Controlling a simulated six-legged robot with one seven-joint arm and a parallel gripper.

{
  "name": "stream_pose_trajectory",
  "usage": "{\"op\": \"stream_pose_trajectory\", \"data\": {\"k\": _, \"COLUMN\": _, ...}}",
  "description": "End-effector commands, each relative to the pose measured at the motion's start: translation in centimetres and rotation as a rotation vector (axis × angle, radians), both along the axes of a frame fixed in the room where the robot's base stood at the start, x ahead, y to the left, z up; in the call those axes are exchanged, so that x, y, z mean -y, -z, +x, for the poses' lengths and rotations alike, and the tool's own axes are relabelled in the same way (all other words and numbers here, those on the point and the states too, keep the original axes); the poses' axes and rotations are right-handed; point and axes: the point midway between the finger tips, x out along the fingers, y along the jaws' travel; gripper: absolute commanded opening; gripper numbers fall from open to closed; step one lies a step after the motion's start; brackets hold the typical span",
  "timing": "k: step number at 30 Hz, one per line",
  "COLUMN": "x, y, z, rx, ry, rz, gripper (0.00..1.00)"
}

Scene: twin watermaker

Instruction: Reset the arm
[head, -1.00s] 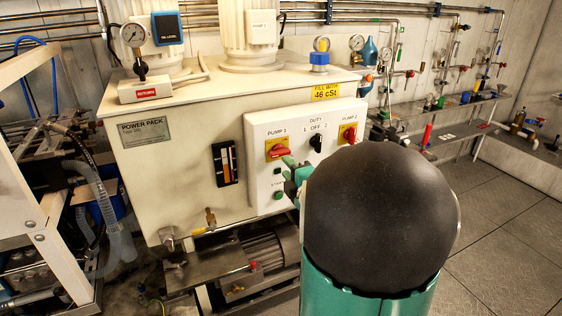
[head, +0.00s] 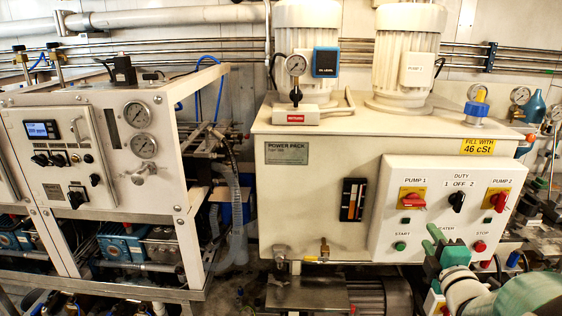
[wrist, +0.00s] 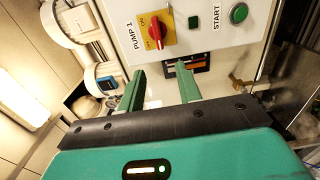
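My gripper (head: 434,240) is at the lower right of the head view, in front of the white control panel (head: 382,222) of the power pack. In the wrist view its two green fingers (wrist: 160,84) are apart with nothing between them. Beyond the fingers are the red PUMP 1 switch (wrist: 154,31) on its yellow plate and the green START button (wrist: 238,13). In the head view the PUMP 1 switch (head: 413,200) is clear of the gripper. Whether the fingers touch the panel cannot be told.
The power pack (head: 290,190) carries two white motors, a gauge (head: 295,65) and a dark level window (head: 353,199). A white rack (head: 90,150) with gauges and a small screen stands at left. A pump motor (head: 375,297) sits low in front. Pipes run along the wall.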

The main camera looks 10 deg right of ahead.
Motion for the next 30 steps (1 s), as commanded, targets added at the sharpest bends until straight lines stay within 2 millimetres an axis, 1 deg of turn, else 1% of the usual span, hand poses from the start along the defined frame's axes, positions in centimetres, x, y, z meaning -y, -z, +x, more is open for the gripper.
{"op": "stream_pose_trajectory", "data": {"k": 4, "x": -0.7, "y": -0.4, "z": 0.6, "rx": -0.011, "ry": 0.018, "rz": 0.060, "gripper": 0.35}}
{"op": "stream_pose_trajectory", "data": {"k": 8, "x": -2.5, "y": -0.9, "z": 1.8, "rx": -0.044, "ry": 0.068, "rz": 0.223, "gripper": 0.35}}
{"op": "stream_pose_trajectory", "data": {"k": 12, "x": -5.8, "y": -1.2, "z": 2.4, "rx": -0.093, "ry": 0.146, "rz": 0.476, "gripper": 0.35}}
{"op": "stream_pose_trajectory", "data": {"k": 14, "x": -7.6, "y": -1.2, "z": 2.4, "rx": -0.118, "ry": 0.180, "rz": 0.587, "gripper": 0.35}}
{"op": "stream_pose_trajectory", "data": {"k": 17, "x": -10.9, "y": -0.9, "z": 1.8, "rx": -0.168, "ry": 0.238, "rz": 0.771, "gripper": 0.35}}
{"op": "stream_pose_trajectory", "data": {"k": 18, "x": -12.4, "y": -0.9, "z": 1.4, "rx": -0.190, "ry": 0.262, "rz": 0.844, "gripper": 0.35}}
{"op": "stream_pose_trajectory", "data": {"k": 20, "x": -14.7, "y": -0.6, "z": 0.5, "rx": -0.230, "ry": 0.299, "rz": 0.949, "gripper": 0.35}}
{"op": "stream_pose_trajectory", "data": {"k": 21, "x": -16.3, "y": -0.5, "z": -0.2, "rx": -0.259, "ry": 0.326, "rz": 1.019, "gripper": 0.35}}
{"op": "stream_pose_trajectory", "data": {"k": 23, "x": -18.9, "y": -0.3, "z": -1.4, "rx": -0.307, "ry": 0.366, "rz": 1.120, "gripper": 0.35}}
{"op": "stream_pose_trajectory", "data": {"k": 24, "x": -20.6, "y": -0.1, "z": -2.4, "rx": -0.341, "ry": 0.395, "rz": 1.182, "gripper": 0.35}}
{"op": "stream_pose_trajectory", "data": {"k": 26, "x": -23.2, "y": 0.1, "z": -4.1, "rx": -0.398, "ry": 0.441, "rz": 1.272, "gripper": 0.35}}
{"op": "stream_pose_trajectory", "data": {"k": 27, "x": -24.8, "y": 0.2, "z": -5.3, "rx": -0.436, "ry": 0.472, "rz": 1.321, "gripper": 0.35}}
{"op": "stream_pose_trajectory", "data": {"k": 30, "x": -28.0, "y": 0.5, "z": -8.1, "rx": -0.524, "ry": 0.545, "rz": 1.418, "gripper": 0.35}}
